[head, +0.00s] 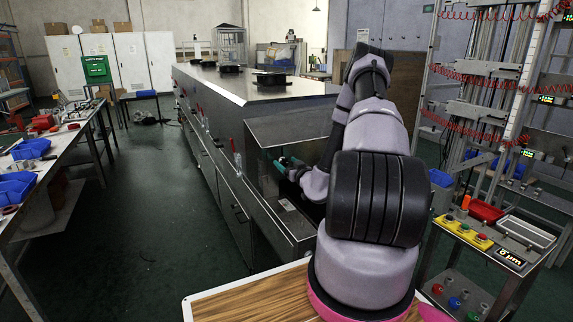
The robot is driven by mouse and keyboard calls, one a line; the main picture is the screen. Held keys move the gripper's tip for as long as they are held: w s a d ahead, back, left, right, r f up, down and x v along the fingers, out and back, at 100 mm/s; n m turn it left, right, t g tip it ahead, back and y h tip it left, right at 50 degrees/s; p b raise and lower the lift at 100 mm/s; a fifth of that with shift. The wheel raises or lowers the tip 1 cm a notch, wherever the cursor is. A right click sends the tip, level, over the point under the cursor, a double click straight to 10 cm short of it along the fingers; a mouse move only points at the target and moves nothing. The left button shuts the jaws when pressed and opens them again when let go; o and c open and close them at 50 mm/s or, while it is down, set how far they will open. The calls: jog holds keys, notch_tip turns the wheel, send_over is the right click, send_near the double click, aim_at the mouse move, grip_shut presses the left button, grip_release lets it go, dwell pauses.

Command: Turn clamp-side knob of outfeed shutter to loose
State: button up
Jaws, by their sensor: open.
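The tunnel dryer (225,87) is a long grey metal housing running away from me. Its near end has an open metal box section (262,135). My arm reaches over the near end, and my gripper (283,165), small and teal and dark at this distance, is inside the open section near its left wall. It is open, though its fingers are hard to make out. I cannot pick out the outfeed shutter or its clamp-side knob; my arm and the section's walls hide part of that area. I cannot tell whether my gripper touches anything.
Red-handled clamps (232,146) line the dryer's left side. A workbench with blue bins (30,148) stands at left, with a clear green aisle (135,205) between. A rack with red coiled hoses (480,75) and a cart with buttons (466,231) stand close on the right.

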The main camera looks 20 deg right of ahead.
jog(key=shift+w, duration=0.15)
grip_shut()
jog(key=shift+n, duration=0.3)
jog(key=n, duration=0.5)
jog(key=shift+a, duration=0.1)
jog(key=n, duration=0.6)
jog(key=shift+a+f+n, duration=0.1)
jog(key=shift+f+n, duration=0.05)
jog(key=shift+n, duration=0.15)
jog(key=n, duration=0.6)
jog(key=shift+f, duration=0.1)
jog(key=n, duration=0.6)
jog(key=shift+f+n, duration=0.15)
jog(key=shift+n, duration=0.25)
